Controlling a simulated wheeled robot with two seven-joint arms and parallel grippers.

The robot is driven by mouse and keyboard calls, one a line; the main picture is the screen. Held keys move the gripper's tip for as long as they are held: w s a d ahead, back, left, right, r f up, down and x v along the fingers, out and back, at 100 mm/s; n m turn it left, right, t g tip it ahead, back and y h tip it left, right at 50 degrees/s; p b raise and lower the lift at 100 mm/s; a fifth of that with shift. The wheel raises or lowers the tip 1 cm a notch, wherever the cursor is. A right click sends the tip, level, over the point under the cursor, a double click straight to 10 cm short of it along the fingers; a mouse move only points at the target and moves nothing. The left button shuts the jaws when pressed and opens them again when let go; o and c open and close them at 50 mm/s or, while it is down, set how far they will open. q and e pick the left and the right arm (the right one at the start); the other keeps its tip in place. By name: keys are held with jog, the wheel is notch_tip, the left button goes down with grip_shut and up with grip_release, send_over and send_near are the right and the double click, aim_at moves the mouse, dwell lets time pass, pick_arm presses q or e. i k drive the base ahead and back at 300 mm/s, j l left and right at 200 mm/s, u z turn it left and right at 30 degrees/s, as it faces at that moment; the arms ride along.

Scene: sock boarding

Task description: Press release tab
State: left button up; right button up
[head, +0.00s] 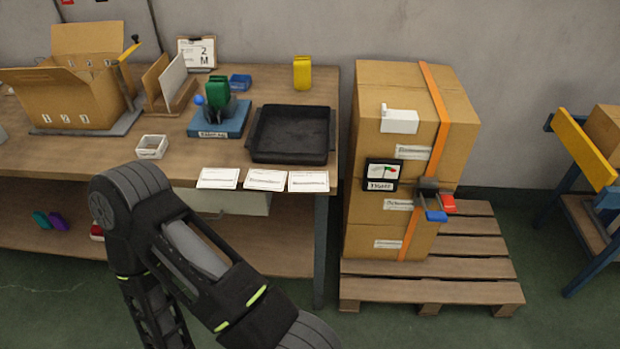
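A dark strap buckle (428,187) sits low on the right side of the stacked cartons (385,110). It carries a red tab (448,204) and a blue tab (436,216); no label shows which one is the release tab. An orange strap (434,90) runs over the top carton and down the stack. Neither gripper shows.
The cartons stand on a wooden pallet (480,268). Left of it is a workbench (210,165) with a black tray (292,135), white cards (264,180) and an open box (70,85). A blue and yellow stand (585,150) is at the far right. Floor in front of the pallet is clear.

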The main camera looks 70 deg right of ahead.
aim_at(448, 203)
jog(key=z, duration=2.15)
